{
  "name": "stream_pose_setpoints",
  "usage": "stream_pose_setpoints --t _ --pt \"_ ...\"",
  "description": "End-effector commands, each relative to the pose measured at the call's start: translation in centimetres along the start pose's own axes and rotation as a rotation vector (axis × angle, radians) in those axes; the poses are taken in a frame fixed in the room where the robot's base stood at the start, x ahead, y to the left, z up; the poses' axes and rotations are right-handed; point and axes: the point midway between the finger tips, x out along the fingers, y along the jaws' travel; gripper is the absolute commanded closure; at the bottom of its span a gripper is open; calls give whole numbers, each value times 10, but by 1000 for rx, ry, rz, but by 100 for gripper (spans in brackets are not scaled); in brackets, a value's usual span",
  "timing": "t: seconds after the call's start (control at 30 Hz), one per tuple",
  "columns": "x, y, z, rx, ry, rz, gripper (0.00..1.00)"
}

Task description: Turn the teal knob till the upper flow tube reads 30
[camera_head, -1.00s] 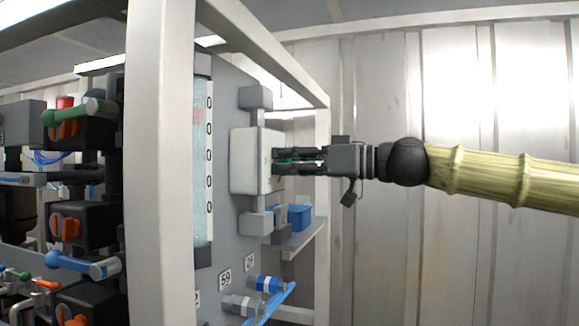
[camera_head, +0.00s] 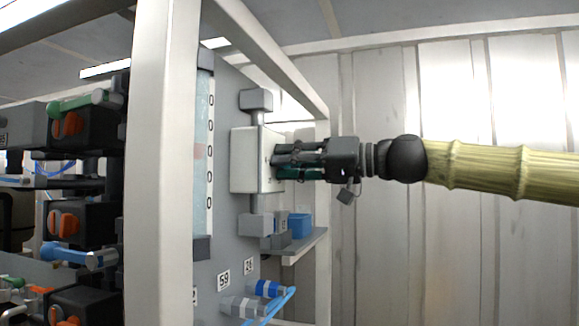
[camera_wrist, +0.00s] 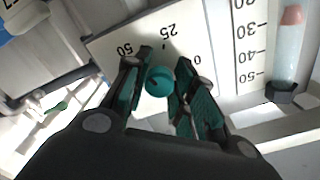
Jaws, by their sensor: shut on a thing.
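The teal knob (camera_wrist: 158,81) stands on a white dial plate with 25 and 50 marked upside down in the wrist view. My gripper (camera_wrist: 162,84) has its teal-padded fingers on either side of the knob and is shut on it. In the head view my gripper (camera_head: 280,160) reaches in from the right to the white box (camera_head: 250,160); the knob is hidden there. The flow tube (camera_head: 203,105) stands left of the box. Its pinkish float (camera_head: 199,151) is level with the middle number. In the wrist view the float (camera_wrist: 292,15) appears near the 30 mark.
A white frame post (camera_head: 165,160) stands in front of the panel's left part. Below the box are blue fittings (camera_head: 268,288) and a shelf with a blue bin (camera_head: 299,226). Orange-handled valves (camera_head: 62,223) are at the left. The right side is open before a pale wall.

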Motion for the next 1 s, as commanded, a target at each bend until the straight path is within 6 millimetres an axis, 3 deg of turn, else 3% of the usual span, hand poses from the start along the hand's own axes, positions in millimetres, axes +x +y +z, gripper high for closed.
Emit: stream_pose_setpoints --t 0.4,0.43,0.53,0.57,1.0 --pt "0 0 -1 9 1 0 98" --pt "0 0 -1 9 1 0 72" --pt "0 0 -1 9 1 0 54" --pt "0 0 -1 9 1 0 52" --pt "-8 0 -1 8 1 0 52"
